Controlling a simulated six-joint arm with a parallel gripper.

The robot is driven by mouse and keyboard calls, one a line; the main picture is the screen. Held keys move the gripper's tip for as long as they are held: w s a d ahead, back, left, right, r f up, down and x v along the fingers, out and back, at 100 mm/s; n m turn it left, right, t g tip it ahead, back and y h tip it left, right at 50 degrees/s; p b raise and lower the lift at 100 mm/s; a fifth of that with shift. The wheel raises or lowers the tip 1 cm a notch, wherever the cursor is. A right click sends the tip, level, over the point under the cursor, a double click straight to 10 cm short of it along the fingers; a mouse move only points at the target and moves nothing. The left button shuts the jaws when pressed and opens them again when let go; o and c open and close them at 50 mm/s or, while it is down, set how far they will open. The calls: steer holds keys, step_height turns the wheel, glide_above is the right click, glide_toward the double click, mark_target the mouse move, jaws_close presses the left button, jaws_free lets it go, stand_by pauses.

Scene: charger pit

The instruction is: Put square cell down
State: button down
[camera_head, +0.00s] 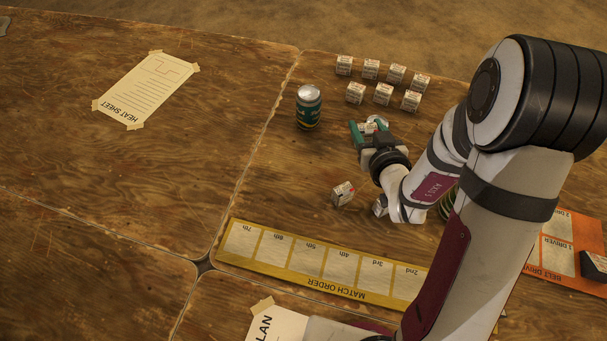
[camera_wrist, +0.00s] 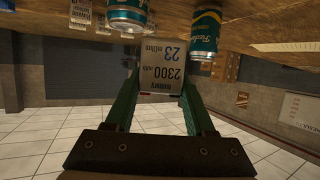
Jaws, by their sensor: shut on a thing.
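My gripper (camera_head: 367,127) is shut on a square cell (camera_head: 369,129), a small white block with printed labels. Several similar cells (camera_head: 383,94) stand in two rows at the back right, beyond my gripper. One loose cell (camera_head: 343,193) lies in front of it, and another (camera_head: 380,206) is partly hidden by my arm.
A green can (camera_head: 309,107) stands left of my gripper. A second can (camera_head: 447,205) is mostly hidden behind my arm. The yellow Match Order strip (camera_head: 320,268) lies in front, the orange Belt Driver sheet (camera_head: 565,262) at right, and the Heat Sheet (camera_head: 146,89) at left.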

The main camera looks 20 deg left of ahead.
steer(key=s+a+f+n+g+y, duration=0.1)
steer(key=s+a+n+g+y, duration=0.2)
steer(key=s+n+g+y, duration=0.5)
steer(key=shift+n+h, duration=0.5)
steer(key=a+f, duration=0.2)
steer(key=a, duration=0.1)
steer(key=a+f, duration=0.2)
steer(key=a, duration=0.2)
steer(key=s+a+f, duration=0.1)
steer(key=a+f, duration=0.1)
steer(key=a, duration=0.1)
steer(key=shift+a+f, duration=0.15)
steer(key=shift+a, duration=0.1)
steer(key=shift+t, duration=0.3)
steer(key=shift+a+f, duration=0.15)
steer(key=shift+f, duration=0.95)
steer(key=shift+a+f, duration=0.1)
steer(key=shift+f, duration=0.95)
steer(key=shift+f, duration=0.15)
steer(key=shift+c, duration=1.2)
jaws_free()
